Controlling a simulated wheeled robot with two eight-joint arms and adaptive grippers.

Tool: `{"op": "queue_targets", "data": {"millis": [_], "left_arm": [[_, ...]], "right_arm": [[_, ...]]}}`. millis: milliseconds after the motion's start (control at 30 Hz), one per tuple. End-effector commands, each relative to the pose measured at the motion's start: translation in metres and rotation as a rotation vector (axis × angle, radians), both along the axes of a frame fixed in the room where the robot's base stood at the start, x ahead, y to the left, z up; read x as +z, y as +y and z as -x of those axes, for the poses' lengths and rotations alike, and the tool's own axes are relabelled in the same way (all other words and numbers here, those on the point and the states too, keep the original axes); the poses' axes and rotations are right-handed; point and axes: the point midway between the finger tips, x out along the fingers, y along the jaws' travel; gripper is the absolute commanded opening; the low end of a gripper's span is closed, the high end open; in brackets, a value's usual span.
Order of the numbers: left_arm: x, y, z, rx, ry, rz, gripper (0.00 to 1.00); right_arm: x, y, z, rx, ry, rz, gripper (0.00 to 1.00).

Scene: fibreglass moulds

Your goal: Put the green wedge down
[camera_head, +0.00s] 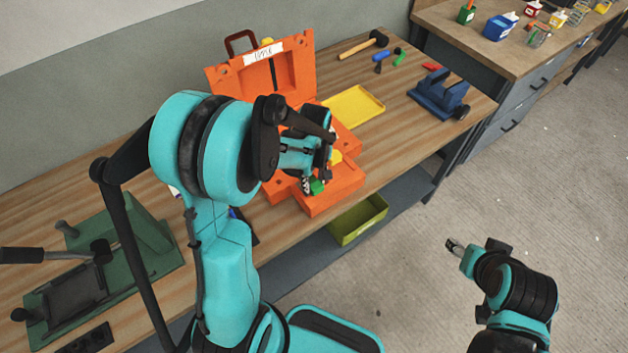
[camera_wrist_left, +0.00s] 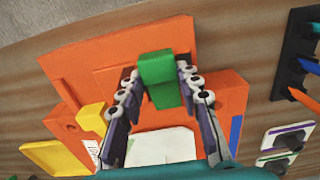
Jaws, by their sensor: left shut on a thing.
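The green wedge (camera_head: 317,187) is between the fingertips of my left gripper (camera_head: 311,184), over the front part of the orange case (camera_head: 333,198). In the left wrist view, the fingers of the left gripper (camera_wrist_left: 158,82) are shut on the sides of the green wedge (camera_wrist_left: 157,66), with the orange case (camera_wrist_left: 105,52) below. I cannot tell whether the wedge touches the case. A yellow block (camera_head: 335,157) sits in the case; it also shows in the left wrist view (camera_wrist_left: 91,116). My right gripper (camera_head: 454,246) hangs over the floor, away from the bench; its jaws are too small to read.
The case's lid (camera_head: 262,75) stands open behind. A yellow tray (camera_head: 354,106), a blue tool (camera_head: 439,97) and a mallet (camera_head: 363,45) lie on the bench to the right. A green machine (camera_head: 105,260) stands left. An olive bin (camera_head: 357,219) is on the lower shelf.

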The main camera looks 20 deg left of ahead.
Motion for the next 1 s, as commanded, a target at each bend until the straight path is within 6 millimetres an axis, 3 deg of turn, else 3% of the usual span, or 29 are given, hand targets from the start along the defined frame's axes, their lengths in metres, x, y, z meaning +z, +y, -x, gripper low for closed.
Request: {"op": "queue_targets", "data": {"millis": [133,167,233,667,1000], "left_arm": [[-0.004,0.0,0.0,0.0,0.0,0.0,0.05],[-0.004,0.0,0.0,0.0,0.0,0.0,0.36],[-0.003,0.0,0.0,0.0,0.0,0.0,0.55],[0.007,0.0,0.0,0.0,0.0,0.0,0.55],[0.079,0.0,0.0,0.0,0.0,0.0,0.55]], "right_arm": [[-0.004,0.0,0.0,0.0,0.0,0.0,0.54],[-0.004,0.0,0.0,0.0,0.0,0.0,0.54],[-0.003,0.0,0.0,0.0,0.0,0.0,0.54],[0.003,0.0,0.0,0.0,0.0,0.0,0.54],[0.023,0.0,0.0,0.0,0.0,0.0,0.54]]}}
